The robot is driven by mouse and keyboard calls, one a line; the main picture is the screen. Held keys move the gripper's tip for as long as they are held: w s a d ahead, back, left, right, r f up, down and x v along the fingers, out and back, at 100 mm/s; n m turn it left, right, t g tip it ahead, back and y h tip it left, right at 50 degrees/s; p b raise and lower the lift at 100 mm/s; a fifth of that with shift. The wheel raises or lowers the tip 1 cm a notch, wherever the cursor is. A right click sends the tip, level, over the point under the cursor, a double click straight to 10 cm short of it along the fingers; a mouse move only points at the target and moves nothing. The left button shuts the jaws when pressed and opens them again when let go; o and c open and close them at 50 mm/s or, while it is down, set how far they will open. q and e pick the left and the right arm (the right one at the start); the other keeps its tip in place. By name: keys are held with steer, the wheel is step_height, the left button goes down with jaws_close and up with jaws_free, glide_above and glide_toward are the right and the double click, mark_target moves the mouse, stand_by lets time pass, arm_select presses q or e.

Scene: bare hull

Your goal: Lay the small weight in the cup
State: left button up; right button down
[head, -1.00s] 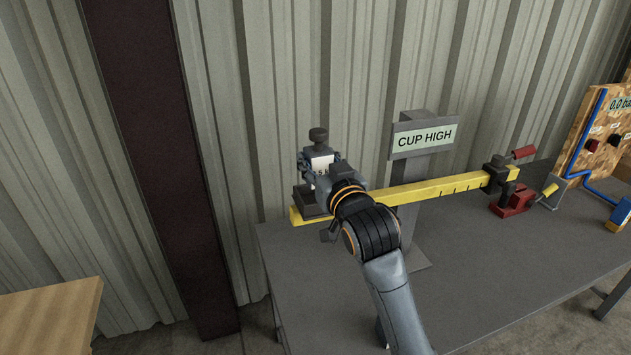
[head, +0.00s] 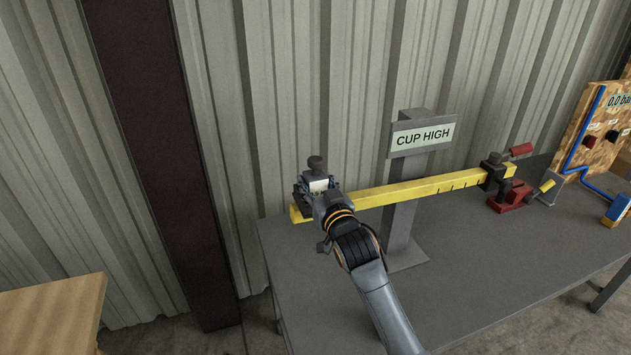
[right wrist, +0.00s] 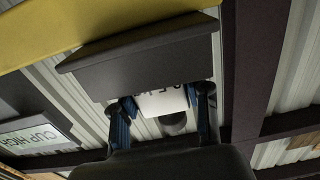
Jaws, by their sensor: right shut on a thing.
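The small weight (head: 317,164) has a dark knob on top and a pale label. My right gripper (head: 318,184) is shut on it, with the weight upright at the left end of the yellow beam. The dark cup (head: 300,205) is at that beam end, partly hidden by my gripper. In the right wrist view the two fingers stand either side of the weight's white label (right wrist: 163,102), close against the dark cup (right wrist: 145,62). I cannot tell whether the weight touches the cup's floor. My left gripper is not in view.
The yellow beam (head: 420,187) runs right from the cup past a grey post (head: 401,225) with a "CUP HIGH" sign (head: 423,137). A dark slider (head: 493,172) and a red clamp (head: 511,196) are at its right end. The grey table's front (head: 470,290) is clear.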

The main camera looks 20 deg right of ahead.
steer(key=c, duration=0.7)
jaws_free()
steer(key=shift+f, duration=0.1)
steer(key=shift+o, duration=0.2)
steer(key=shift+s, duration=0.25)
steer(key=s+b, duration=0.2)
steer(key=s, duration=0.9)
steer(key=shift+s+d, duration=0.25)
steer(key=shift+s, duration=0.05)
